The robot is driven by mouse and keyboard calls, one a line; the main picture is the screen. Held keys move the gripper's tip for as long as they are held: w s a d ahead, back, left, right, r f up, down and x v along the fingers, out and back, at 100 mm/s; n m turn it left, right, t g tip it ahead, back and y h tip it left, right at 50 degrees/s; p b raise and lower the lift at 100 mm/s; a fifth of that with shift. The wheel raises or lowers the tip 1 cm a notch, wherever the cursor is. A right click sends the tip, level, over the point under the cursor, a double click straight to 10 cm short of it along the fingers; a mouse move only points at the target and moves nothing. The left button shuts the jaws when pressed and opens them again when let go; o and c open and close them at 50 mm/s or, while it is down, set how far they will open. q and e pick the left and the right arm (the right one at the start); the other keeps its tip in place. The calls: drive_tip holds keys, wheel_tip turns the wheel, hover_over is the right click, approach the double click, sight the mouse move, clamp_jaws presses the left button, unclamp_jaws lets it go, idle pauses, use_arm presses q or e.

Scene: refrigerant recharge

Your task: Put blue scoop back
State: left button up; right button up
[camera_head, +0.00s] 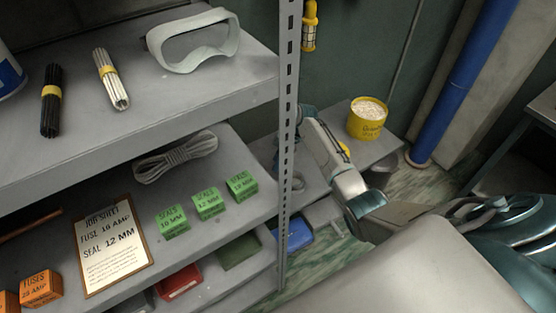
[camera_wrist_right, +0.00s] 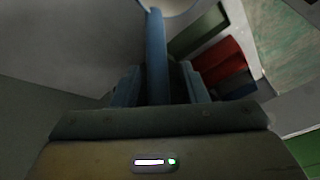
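My right gripper (camera_head: 306,114) is beside the slotted shelf post in the head view, on the end of my arm that reaches up and left. In the right wrist view a long blue scoop handle (camera_wrist_right: 156,55) runs up from between the two fingers (camera_wrist_right: 160,90), which appear shut on it. A pale round edge shows at its top end, cut off by the frame. In the head view the scoop cannot be made out clearly. A yellow tub (camera_head: 367,121) of pale granules stands right of the gripper, on a low grey surface. My left gripper is not in view.
The shelf post (camera_head: 286,150) is close to my right gripper. Shelves at left hold goggles (camera_head: 193,40), a rope coil (camera_head: 176,157), green seal boxes (camera_head: 208,203) and a clipboard (camera_head: 112,243). Red (camera_head: 178,281), green (camera_head: 240,251) and blue (camera_head: 293,236) bins sit lower down.

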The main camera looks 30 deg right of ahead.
drive_tip(key=b+v, duration=0.3)
drive_tip(key=v, duration=0.9)
